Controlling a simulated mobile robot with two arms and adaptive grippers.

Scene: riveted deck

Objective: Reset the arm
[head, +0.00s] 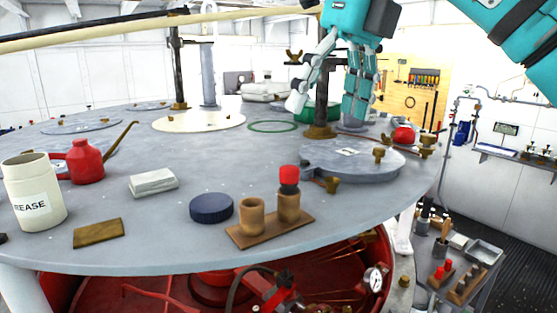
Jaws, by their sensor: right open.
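My right gripper (326,110) hangs fingers-down at the top centre, above the far part of the round grey deck (330,215). My teal right arm comes in from the upper right corner. My left gripper is not in view.
On the deck stand a white grease jar (33,190), a red oil can (84,162), a dark blue cap (211,208), a wooden holder (270,232) with a red-topped piece (289,177), and a grey hatch lid (350,163). A tool trolley (460,265) stands at the lower right.

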